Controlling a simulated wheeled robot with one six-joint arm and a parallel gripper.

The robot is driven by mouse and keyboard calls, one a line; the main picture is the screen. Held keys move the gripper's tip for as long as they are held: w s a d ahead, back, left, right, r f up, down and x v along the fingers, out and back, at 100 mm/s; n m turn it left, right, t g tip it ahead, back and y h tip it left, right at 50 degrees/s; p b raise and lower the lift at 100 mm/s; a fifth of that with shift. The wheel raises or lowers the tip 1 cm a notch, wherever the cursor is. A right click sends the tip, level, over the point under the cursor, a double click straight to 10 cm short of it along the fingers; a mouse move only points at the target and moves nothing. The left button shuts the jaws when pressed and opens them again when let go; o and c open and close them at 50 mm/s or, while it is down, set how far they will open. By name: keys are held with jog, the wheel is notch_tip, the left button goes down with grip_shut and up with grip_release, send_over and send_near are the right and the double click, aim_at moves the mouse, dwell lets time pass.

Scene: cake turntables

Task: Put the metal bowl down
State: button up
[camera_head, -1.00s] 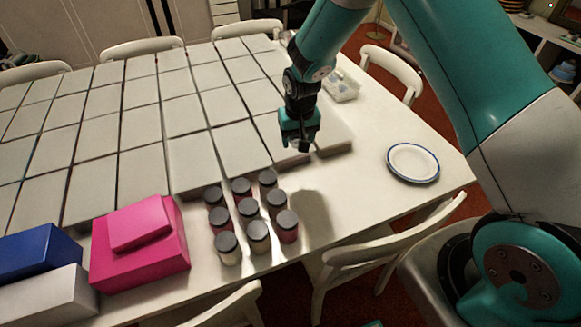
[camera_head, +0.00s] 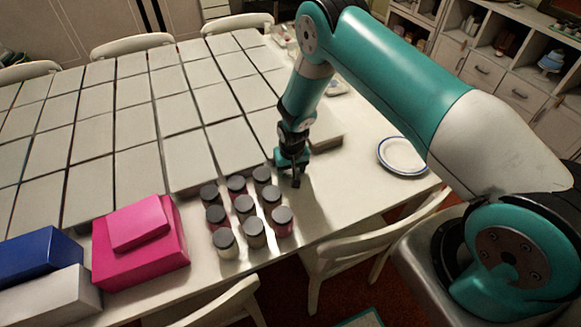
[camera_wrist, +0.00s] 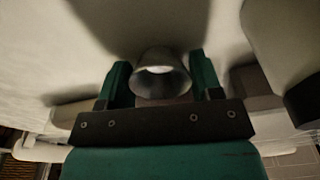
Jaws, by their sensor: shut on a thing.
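The metal bowl (camera_wrist: 161,76) shows in the wrist view as a small grey cup-like shape with a pale inside, between the two green fingers of my gripper (camera_head: 293,168). My gripper is shut on the bowl. In the head view my gripper points down low over the white table (camera_head: 325,195), just behind and right of the group of dark-lidded jars (camera_head: 244,214). The bowl cannot be made out in the head view. Whether it touches the table cannot be told.
Flat pale boxes (camera_head: 184,158) cover the left and back of the table. A pink box (camera_head: 140,245) stands at the front left, beside blue and white boxes. A blue-rimmed plate (camera_head: 403,156) lies at the right. Bare table lies between jars and plate. Chairs surround the table.

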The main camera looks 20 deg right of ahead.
jog(key=o, duration=0.9)
jog(key=shift+w, duration=0.1)
jog(key=shift+r, duration=0.1)
